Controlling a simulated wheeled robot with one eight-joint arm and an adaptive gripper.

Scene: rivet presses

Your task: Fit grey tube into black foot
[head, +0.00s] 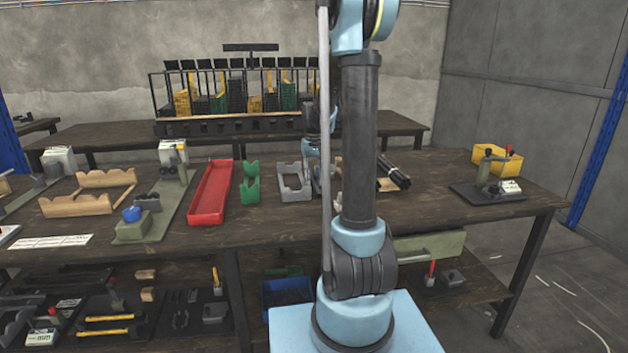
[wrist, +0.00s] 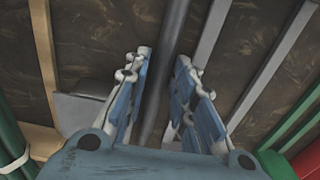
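In the wrist view my gripper (wrist: 163,62) has its two blue fingers with pale pads spread apart. A dark grey tube (wrist: 173,25) runs lengthwise between them, with a gap to the right finger. I cannot tell whether it touches the left finger. In the head view my gripper (head: 312,150) is mostly hidden behind my arm, low over the middle of the table by the grey cradle (head: 290,190). Several dark tubes (head: 393,172) lie just right of my arm. I cannot pick out the black foot with certainty.
The red tray (head: 210,195) and green cradle (head: 250,184) stand left of the grey cradle. Wooden cradles (head: 75,205) and presses (head: 135,228) are further left. A press (head: 488,180) and a yellow bin (head: 498,160) stand at the right. The tabletop (head: 435,185) right of my arm is partly clear.

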